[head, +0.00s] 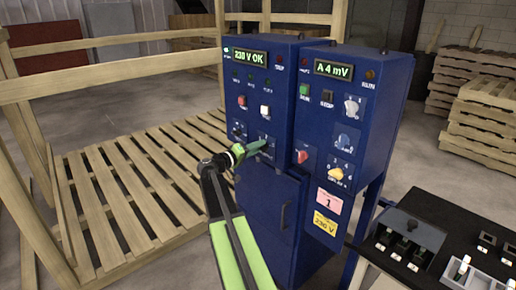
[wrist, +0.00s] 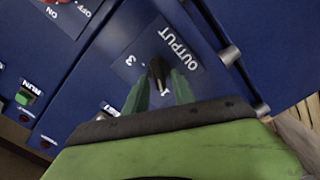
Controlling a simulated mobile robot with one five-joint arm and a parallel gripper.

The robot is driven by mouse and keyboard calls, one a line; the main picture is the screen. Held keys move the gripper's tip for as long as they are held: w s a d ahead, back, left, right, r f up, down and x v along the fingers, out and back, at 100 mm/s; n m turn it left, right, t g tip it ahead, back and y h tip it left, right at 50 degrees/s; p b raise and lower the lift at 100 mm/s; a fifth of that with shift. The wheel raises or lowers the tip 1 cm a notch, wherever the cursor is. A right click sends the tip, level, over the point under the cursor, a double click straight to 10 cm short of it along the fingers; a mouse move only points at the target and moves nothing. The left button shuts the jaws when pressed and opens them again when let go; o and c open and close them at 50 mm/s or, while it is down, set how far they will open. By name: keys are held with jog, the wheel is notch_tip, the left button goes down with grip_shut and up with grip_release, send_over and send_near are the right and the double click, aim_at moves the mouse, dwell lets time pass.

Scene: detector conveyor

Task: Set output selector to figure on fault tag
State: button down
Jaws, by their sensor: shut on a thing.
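The output selector (wrist: 157,70) is a small dark knob on a blue plate marked OUTPUT, with a figure 3 at its left in the wrist view. My gripper (wrist: 160,88) is shut on this knob, one green finger on each side; the fingers hide part of the dial. In the head view my gripper (head: 264,146) reaches the lower front of the left blue cabinet (head: 268,195) and covers the knob. A pink tag (head: 329,202) with a large 1 and a yellow tag (head: 326,225) reading 230 V hang on the right cabinet. The knob's exact setting is unclear.
The left display (head: 250,57) reads 230 V OK; the right display (head: 333,70) reads A 4 mV. A black control desk (head: 424,220) stands at right, a wooden pallet (head: 130,190) at left.

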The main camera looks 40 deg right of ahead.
jog(key=shift+f, duration=0.1)
dwell(0.3)
jog(key=c, duration=1.4)
grip_release()
jog(key=shift+c, duration=0.2)
jog(key=w+a, duration=0.1)
jog(key=a, duration=1.6)
jog(key=shift+w+a, duration=0.15)
jog(key=shift+a, duration=0.05)
jog(key=w+a+r+t+p, duration=0.1)
jog(key=a+r+p, duration=0.3)
jog(key=a+p, duration=0.1)
jog(key=s+a+f+n+y+p, duration=0.2)
jog(key=a+f+y, duration=0.3)
jog(key=a, duration=0.5)
jog(key=s+a+f+n+y+p, duration=0.2)
jog(key=s+a+f+y, duration=0.3)
jog(key=a, duration=0.6)
jog(key=s+a+f+n+y+p, duration=0.2)
jog(key=s+a+f+y+p, duration=0.1)
jog(key=a+y, duration=0.5)
jog(key=s+a+f, duration=0.1)
jog(key=a+f, duration=0.1)
jog(key=a, duration=0.1)
jog(key=shift+f+n, duration=0.35)
jog(key=shift+n, duration=0.05)
